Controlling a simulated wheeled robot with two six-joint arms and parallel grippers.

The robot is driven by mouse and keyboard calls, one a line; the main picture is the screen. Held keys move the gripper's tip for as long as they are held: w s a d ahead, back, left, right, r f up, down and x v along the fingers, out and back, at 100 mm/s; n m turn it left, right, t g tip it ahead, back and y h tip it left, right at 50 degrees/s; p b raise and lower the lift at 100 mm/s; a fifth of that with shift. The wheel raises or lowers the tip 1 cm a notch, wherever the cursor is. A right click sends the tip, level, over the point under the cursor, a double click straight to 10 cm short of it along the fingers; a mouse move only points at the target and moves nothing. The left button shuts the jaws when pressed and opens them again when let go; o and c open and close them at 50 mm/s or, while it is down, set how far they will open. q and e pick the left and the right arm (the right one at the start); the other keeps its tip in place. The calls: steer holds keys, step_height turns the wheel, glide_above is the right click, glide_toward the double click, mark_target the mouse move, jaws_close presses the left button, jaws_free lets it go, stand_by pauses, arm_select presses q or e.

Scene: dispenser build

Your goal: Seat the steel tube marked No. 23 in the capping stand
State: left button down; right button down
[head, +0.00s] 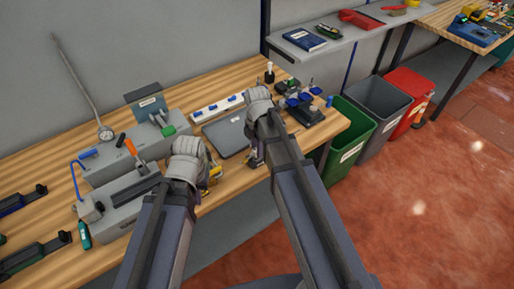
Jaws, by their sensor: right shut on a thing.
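My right gripper (257,156) points down over the workbench, just right of a dark flat tray (226,137). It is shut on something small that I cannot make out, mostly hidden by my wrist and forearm. My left gripper (213,175) is low at the bench's front edge, left of the right one. Its fingers are mostly hidden behind its wrist, and yellow parts show beside it. A dark stand with blue parts (303,107) is at the right end of the bench; I cannot tell if it is the capping stand. I cannot make out a tube marked No. 23.
Grey fixtures (118,160) with an orange-handled tool and a blue hooked rod fill the left of the wooden bench (205,85). A white rack with blue parts (216,107) lies behind the tray. Green (347,137), grey (377,104) and red bins stand right of the bench.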

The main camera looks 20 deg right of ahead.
arm_select(q)
steer(key=shift+f, duration=0.25)
arm_select(e)
steer(key=shift+f, duration=0.25)
steer(key=shift+c, duration=1.5)
jaws_free()
arm_select(q)
steer(key=shift+r, duration=0.1)
arm_select(e)
steer(key=shift+r, duration=0.1)
steer(key=shift+r+p, duration=3.4)
steer(key=shift+r, duration=0.1)
arm_select(q)
step_height(320, 180, up, 7)
